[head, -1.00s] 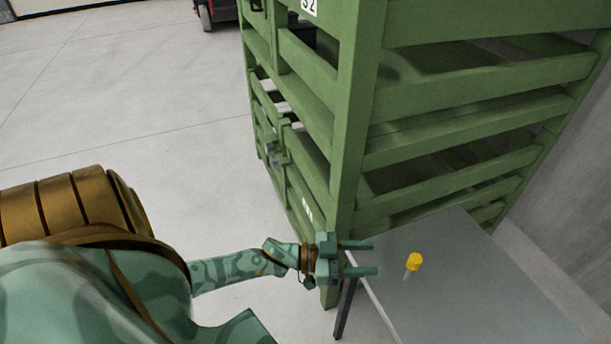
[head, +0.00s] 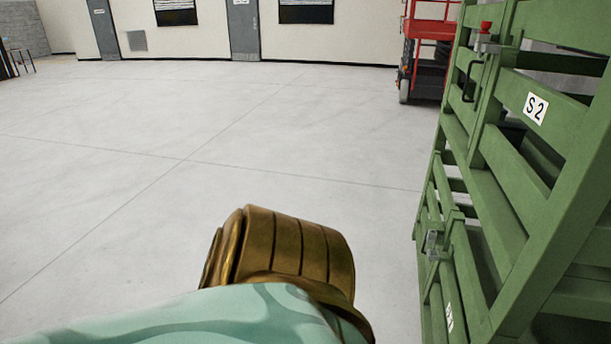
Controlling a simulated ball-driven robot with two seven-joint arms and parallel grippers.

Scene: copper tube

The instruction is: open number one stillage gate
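Two green stillages stand stacked at the right edge in the head view. The upper stillage (head: 566,144) carries a white "S 2" label (head: 535,108). A grey latch with a red knob (head: 486,27) sits high on its gate side. The lower stillage (head: 470,278) has a small grey metal latch (head: 432,244) where its gate rails meet. A white label (head: 449,317) low on it is too steep to read surely. Its gate appears shut, though I see it at a steep angle. Neither of my grippers is in view; only part of my own arm shows at the bottom.
A red wheeled lift (head: 424,50) stands behind the stillages. The grey floor (head: 180,170) left of them is wide and clear. Grey doors (head: 243,30) line the far wall.

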